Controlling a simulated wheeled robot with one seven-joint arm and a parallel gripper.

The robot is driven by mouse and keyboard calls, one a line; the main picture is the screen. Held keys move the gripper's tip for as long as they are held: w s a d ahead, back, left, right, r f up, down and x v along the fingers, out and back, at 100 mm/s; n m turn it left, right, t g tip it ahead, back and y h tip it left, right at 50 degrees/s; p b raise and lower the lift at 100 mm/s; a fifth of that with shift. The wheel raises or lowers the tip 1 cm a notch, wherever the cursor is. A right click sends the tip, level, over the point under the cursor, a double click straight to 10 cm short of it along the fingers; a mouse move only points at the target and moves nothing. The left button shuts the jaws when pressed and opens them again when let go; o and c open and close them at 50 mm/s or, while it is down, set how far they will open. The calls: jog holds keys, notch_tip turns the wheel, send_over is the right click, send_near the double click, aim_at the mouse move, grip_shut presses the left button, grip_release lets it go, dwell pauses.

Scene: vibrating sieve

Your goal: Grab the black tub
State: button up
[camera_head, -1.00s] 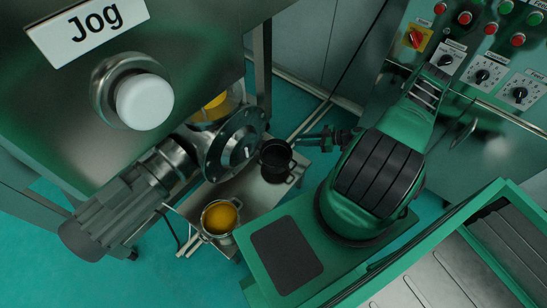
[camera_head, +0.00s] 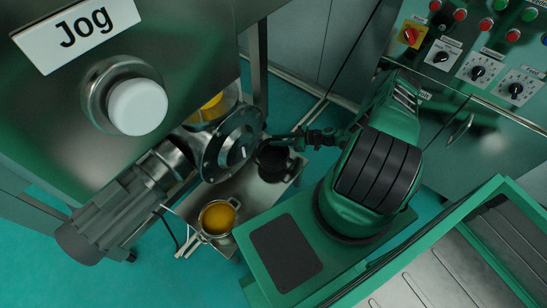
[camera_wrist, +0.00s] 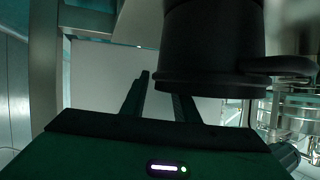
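The black tub (camera_head: 273,163) stands on a metal tray (camera_head: 256,196) beside the round machine flange in the head view. In the wrist view the dark tub (camera_wrist: 212,45) fills the upper middle, with its handle to the right. My gripper (camera_head: 275,139) reaches in from the right at the tub's far side in the head view. In the wrist view my gripper (camera_wrist: 158,86) has its two fingers apart, with a gap between them. The tub hides part of the right finger. I cannot tell whether they touch.
A metal pot with yellow contents (camera_head: 217,218) stands on the tray to the lower left. The machine flange (camera_head: 232,146) is close on the left. A control panel (camera_head: 470,65) stands at the upper right.

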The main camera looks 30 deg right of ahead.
jog(key=shift+w+a+f, duration=0.1)
jog(key=shift+w, duration=0.05)
jog(key=shift+c, duration=0.4)
grip_shut()
